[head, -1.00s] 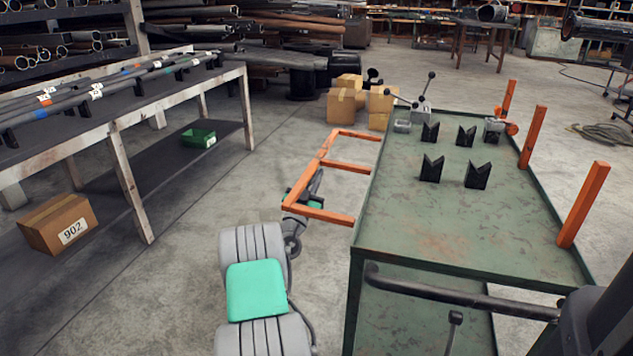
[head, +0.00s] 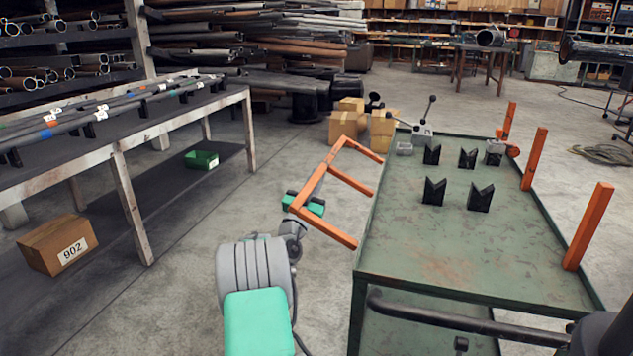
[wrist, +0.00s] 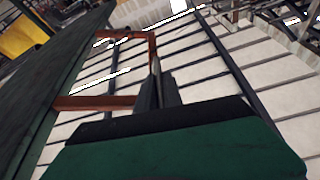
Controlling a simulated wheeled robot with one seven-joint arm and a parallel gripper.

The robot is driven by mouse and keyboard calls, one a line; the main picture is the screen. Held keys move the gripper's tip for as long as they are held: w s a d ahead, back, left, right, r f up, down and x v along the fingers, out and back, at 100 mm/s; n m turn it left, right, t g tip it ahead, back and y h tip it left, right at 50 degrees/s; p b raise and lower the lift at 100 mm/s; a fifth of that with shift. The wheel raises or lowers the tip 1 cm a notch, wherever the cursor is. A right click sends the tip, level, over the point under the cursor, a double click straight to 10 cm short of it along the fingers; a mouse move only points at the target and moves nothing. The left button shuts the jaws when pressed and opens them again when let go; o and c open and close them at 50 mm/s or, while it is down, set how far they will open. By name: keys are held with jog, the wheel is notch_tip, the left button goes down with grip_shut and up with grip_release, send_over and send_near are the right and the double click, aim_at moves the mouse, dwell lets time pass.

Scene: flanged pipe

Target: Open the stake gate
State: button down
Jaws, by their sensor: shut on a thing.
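The stake gate (head: 318,176), an orange frame with a long outer rail and three crossbars, juts out from the left side of the green cart (head: 440,245). Its crossbars slope down toward the cart, and their inner ends meet or pass behind the cart's edge; I cannot tell which. My gripper (head: 318,184) is shut on the outer rail, reaching it from the left. In the wrist view my dark fingers (wrist: 157,88) are close together by the orange frame (wrist: 95,103). The exact contact is hidden.
Three orange stakes (head: 588,225) stand upright along the cart's right side. Black V-blocks (head: 434,191) and lever clamps stand on its deck. A pipe bench (head: 118,180) is at left, cardboard boxes (head: 343,126) behind the gate. Clear floor lies between bench and cart.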

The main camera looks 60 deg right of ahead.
jog(key=shift+r, duration=0.1)
jog(key=c, duration=1.5)
grip_release()
jog(key=shift+c, duration=0.2)
jog(key=shift+o, duration=0.3)
jog(key=v, duration=0.7)
jog(key=shift+a, duration=0.4)
jog(key=shift+f, duration=0.2)
